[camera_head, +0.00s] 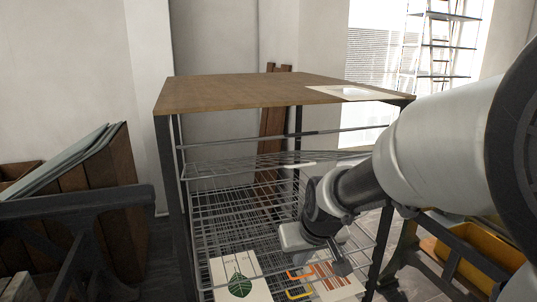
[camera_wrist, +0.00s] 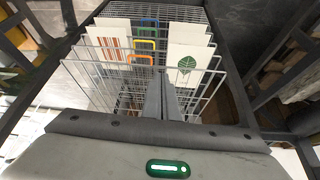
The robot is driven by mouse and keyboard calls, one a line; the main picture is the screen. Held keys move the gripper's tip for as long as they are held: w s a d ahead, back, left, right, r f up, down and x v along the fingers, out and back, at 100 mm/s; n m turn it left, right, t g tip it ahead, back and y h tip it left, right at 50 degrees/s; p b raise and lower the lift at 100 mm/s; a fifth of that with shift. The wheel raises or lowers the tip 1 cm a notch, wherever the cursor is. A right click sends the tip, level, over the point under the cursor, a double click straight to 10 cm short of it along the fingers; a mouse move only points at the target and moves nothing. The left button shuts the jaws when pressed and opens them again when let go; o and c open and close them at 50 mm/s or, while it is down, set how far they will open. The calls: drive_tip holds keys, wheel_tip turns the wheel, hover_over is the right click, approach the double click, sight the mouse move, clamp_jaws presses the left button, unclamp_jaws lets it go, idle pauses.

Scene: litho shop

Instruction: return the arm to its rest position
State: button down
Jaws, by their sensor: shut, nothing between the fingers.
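My arm reaches in from the right in the head view. My gripper (camera_head: 342,266) points down in front of the wire drying rack (camera_head: 186,172). In the wrist view its two fingers (camera_wrist: 161,98) lie together, shut and empty, over the rack's wire shelves. Whether the fingertips touch the wires cannot be told.
The rack has a brown wooden top (camera_head: 250,92). A green leaf print (camera_head: 239,281) and an orange-striped print (camera_head: 331,275) lie low at its front. Coloured handles (camera_wrist: 141,59) stand between them. A wooden bin (camera_head: 112,190) is left; a yellow tray (camera_head: 470,262) is right.

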drive_tip(key=s+d+r+m, duration=0.1)
drive_tip(key=s+d+r, duration=0.15)
drive_tip(key=s, duration=0.45)
drive_tip(key=s+d+r+m+h, duration=0.1)
drive_tip(key=s+d+r, duration=0.1)
drive_tip(key=s+r, duration=0.3)
drive_tip(key=s+d+r+m, duration=0.1)
drive_tip(key=s+d+r, duration=0.1)
drive_tip(key=s, duration=0.6)
wheel_tip(320, 180, up, 21)
drive_tip(key=p, duration=2.1)
drive_tip(key=shift+w, duration=0.4)
